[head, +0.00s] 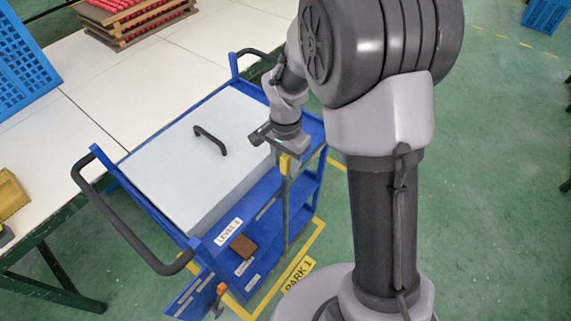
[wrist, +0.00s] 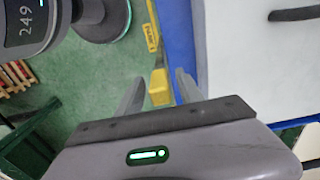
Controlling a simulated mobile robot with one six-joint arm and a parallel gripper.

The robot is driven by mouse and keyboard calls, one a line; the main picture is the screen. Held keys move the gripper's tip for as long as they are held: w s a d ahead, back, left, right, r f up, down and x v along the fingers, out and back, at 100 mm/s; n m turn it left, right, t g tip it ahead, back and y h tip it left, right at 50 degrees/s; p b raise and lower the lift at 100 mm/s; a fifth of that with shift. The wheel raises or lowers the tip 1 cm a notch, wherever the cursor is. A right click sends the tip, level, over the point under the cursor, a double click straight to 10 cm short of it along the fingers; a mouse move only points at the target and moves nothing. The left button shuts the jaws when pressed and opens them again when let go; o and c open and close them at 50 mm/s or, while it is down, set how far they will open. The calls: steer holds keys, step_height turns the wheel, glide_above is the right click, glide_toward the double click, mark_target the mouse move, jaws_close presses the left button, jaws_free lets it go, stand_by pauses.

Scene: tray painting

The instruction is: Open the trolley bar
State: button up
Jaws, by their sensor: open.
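The blue trolley (head: 205,255) stands beside the white table, with a grey upright bar (head: 286,215) along its open shelf side. The bar has a yellow piece (head: 284,165) at its top. My gripper (head: 287,152) is open at the top of this bar. In the wrist view, the yellow piece (wrist: 160,87) lies between the two fingertips of my gripper (wrist: 158,88), with a gap to the left finger. I cannot tell whether the right finger touches it, or how deep it sits between the fingers.
A pale lidded box (head: 175,150) with a black handle covers the trolley top. A black push handle (head: 120,225) sticks out at the left. Green floor to the right is mostly clear.

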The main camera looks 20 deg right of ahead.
jaws_close()
stand_by(1.4)
